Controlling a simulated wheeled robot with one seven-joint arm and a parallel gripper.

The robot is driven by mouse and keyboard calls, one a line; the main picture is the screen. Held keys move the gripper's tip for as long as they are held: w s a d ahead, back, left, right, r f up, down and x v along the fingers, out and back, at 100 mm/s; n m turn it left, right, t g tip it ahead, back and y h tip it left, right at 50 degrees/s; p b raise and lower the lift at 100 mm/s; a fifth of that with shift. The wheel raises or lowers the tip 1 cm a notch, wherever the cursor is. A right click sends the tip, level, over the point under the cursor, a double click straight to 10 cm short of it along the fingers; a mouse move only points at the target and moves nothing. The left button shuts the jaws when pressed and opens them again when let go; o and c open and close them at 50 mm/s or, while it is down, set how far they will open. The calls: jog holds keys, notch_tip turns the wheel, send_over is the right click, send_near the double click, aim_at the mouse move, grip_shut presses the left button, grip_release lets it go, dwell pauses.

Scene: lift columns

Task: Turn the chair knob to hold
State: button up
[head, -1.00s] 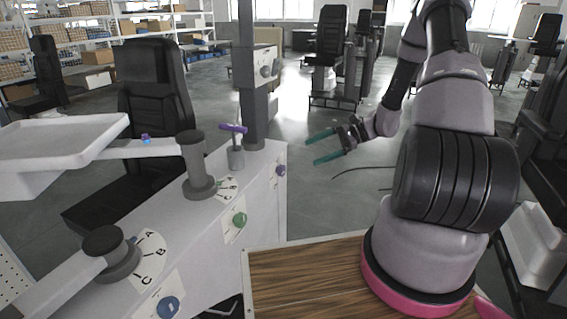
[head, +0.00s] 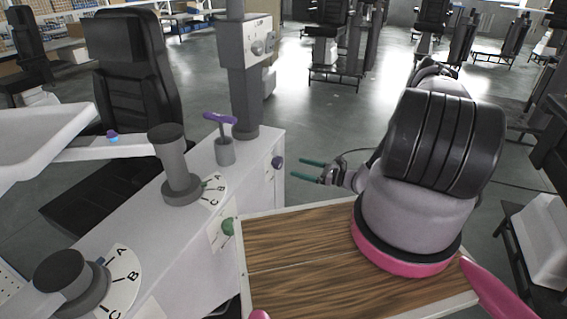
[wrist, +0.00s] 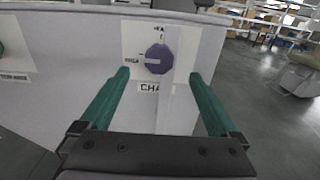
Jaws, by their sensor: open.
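The chair knob (wrist: 159,59) is purple and many-sided. It sits on a white label plate on the pale panel, with "CHA" readable below it and small marks above and to its left. The small print is too blurred to read for certain. In the head view the purple knob (head: 277,162) is on the end face of the cabinet. My gripper (head: 298,168) is open and just right of it. In the wrist view my gripper's green fingers (wrist: 159,76) reach toward the knob, one on each side, with nothing between them and apart from it.
A green knob (head: 228,226) and a purple-topped lever (head: 221,124) are on the same cabinet (head: 150,235). A grey column (head: 246,90) rises behind the knob. A wooden-topped platform (head: 300,250) lies in front. Open floor is right of the gripper.

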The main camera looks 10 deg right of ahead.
aim_at(281, 162)
jog(key=x, duration=0.7)
jog(key=shift+w+a, duration=0.15)
jog(key=shift+a, duration=0.05)
jog(key=c, duration=1.4)
jog(key=shift+o, duration=0.2)
